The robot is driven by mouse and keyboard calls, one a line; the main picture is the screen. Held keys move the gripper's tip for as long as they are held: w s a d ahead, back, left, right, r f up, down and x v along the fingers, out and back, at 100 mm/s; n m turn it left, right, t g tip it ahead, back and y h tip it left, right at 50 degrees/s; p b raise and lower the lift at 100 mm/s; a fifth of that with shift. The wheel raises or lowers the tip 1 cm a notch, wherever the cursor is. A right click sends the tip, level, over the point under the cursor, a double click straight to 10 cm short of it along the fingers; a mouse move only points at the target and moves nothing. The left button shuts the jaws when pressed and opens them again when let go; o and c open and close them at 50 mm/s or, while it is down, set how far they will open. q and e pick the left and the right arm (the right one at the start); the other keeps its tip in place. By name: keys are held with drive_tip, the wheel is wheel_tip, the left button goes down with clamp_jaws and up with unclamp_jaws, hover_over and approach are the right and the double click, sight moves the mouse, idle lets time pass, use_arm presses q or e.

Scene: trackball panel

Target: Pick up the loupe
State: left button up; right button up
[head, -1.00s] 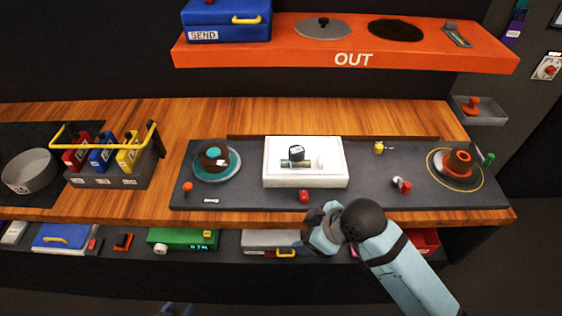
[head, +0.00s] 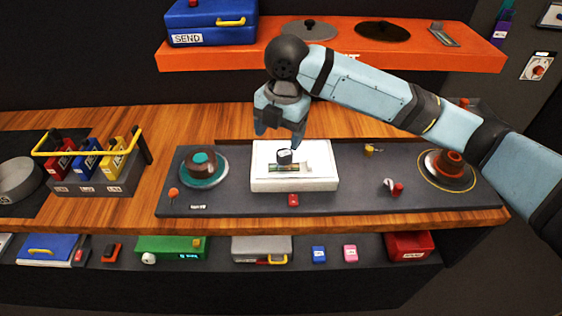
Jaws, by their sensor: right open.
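The loupe appears to be the small dark-topped piece (head: 284,157) on the white box (head: 262,182) in the middle of the dark panel. A clear strip with a greenish part (head: 306,168) lies beside and under it on the same box. My right gripper (head: 280,136) is open and points down, just above and behind the loupe in the picture. Its fingers are apart with nothing between them. I cannot tell the exact height gap. My left gripper is not in view.
A teal dish (head: 212,181) stands left of the box, an orange-red knob (head: 447,165) on a ringed disc at the right. The orange OUT shelf (head: 230,58) is behind, partly covered by my right arm.

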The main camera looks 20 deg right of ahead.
sight(284, 153)
wheel_tip(284, 153, up, 3)
drive_tip(key=w+d+n+h, duration=0.1)
drive_tip(key=w+d, duration=0.1)
drive_tip(key=f, duration=0.7)
drive_tip(key=shift+s+d+f, duration=0.15)
drive_tip(key=shift+s+f, duration=0.05)
drive_tip(key=shift+f, duration=0.1)
drive_tip(key=shift+a+f, duration=0.15)
drive_tip(key=shift+f, duration=1.3)
drive_tip(key=shift+a+f, duration=0.15)
drive_tip(key=shift+f, duration=1.3)
drive_tip(key=shift+s, duration=0.1)
drive_tip(key=c, duration=1.1)
drive_tip(key=shift+r, duration=0.1)
